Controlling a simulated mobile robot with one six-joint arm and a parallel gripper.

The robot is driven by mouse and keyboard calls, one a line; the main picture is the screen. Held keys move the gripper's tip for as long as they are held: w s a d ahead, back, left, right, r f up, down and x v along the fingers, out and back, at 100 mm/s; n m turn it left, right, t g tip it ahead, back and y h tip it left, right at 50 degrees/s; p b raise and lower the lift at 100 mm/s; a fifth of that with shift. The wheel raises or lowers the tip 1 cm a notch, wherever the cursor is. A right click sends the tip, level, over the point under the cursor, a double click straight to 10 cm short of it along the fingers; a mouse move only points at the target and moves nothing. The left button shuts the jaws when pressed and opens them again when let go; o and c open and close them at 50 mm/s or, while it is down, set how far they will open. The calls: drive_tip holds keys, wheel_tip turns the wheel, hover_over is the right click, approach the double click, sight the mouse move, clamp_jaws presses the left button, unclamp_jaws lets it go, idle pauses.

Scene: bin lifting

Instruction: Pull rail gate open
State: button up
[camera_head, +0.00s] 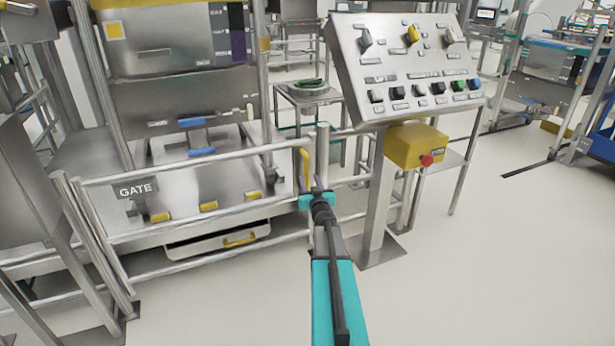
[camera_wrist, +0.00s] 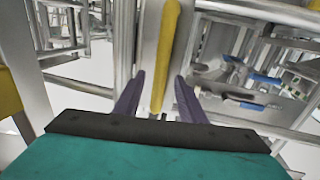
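The rail gate (camera_head: 195,172) is a set of silver tubes with a dark GATE sign (camera_head: 136,190) at its left, in the head view. It stands in line with the posts on both sides. Its yellow upright handle (camera_head: 304,170) is at the right end of the gate. My gripper (camera_head: 316,186) is at that handle. In the wrist view the yellow handle (camera_wrist: 165,50) runs between the two purple fingers of my gripper (camera_wrist: 160,95). The fingers are apart, with a gap on each side of the handle.
A tilted control panel (camera_head: 405,65) stands on a post right of the gate. A yellow box with a red button (camera_head: 418,146) hangs below it. Behind the gate is a steel machine (camera_head: 190,130) with yellow and blue handles. The floor (camera_head: 500,270) at right front is clear.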

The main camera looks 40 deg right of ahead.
sight(307, 176)
drive_tip(key=shift+b+x, duration=0.45)
drive_tip(key=shift+x, duration=2.15)
